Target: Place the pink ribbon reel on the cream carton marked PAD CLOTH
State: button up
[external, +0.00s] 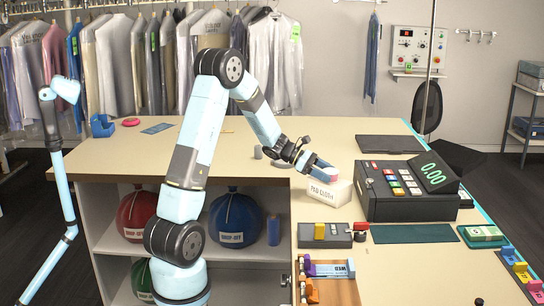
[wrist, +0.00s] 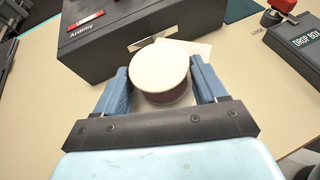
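The pink ribbon reel (wrist: 160,72) has a round white top face and a darker reddish side in the wrist view. It sits between the two blue fingers of my gripper (wrist: 162,78), which appear closed on its sides. In the external view my gripper (external: 318,170) is low over the cream carton marked PAD CLOTH (external: 330,193), with the reel at its fingertips. The carton stands on the counter; in the wrist view pale parts of it (wrist: 200,47) show around the reel. I cannot tell whether the reel touches the carton top.
A dark cash register (external: 405,188) stands close to the right of the carton. A drop box (external: 325,236) and an open drawer (external: 330,290) lie in front. A blue holder (external: 102,126) and a pink-red round item (external: 131,122) are at the far left.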

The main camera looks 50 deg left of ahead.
jog(key=o, duration=0.3)
